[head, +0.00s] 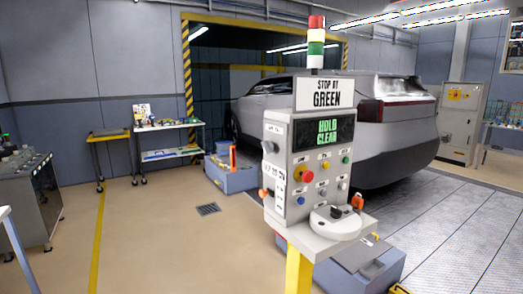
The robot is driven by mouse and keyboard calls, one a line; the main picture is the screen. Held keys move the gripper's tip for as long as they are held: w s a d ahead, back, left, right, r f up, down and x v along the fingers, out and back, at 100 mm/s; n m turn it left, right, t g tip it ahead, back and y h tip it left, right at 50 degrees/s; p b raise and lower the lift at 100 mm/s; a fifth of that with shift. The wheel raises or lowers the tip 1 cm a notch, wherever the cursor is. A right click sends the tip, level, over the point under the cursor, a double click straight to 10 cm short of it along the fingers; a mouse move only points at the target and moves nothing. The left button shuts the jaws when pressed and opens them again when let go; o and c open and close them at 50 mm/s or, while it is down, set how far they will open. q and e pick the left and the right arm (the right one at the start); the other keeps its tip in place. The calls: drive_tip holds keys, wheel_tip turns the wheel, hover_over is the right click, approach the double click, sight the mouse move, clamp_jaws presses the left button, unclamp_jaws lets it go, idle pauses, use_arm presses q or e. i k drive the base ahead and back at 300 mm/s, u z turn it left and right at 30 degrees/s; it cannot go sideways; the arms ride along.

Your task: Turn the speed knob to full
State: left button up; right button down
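A grey control pedestal (287,205) stands in the middle, with a front panel of small coloured buttons. A large red button (307,175) sits on a yellow plate there. A dark round knob (269,147) sticks out of its left side face. A small black control (337,212) sits on the white shelf at its front. The labels are too small to read, so I cannot tell which control is the speed knob or where it is set. Neither of my grippers is in view.
A green display (328,132) reads "HOLD CLEAR" under a "STOP AT GREEN" sign (319,93). A stack light (316,42) tops the pedestal. A grey car (395,155) stands behind. Blue boxes (232,180) are on the floor. The floor left of the pedestal is mostly clear.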

sight(268, 146)
drive_tip(key=u, duration=0.5)
drive_tip(key=i, duration=0.7)
drive_tip(key=z, duration=1.85)
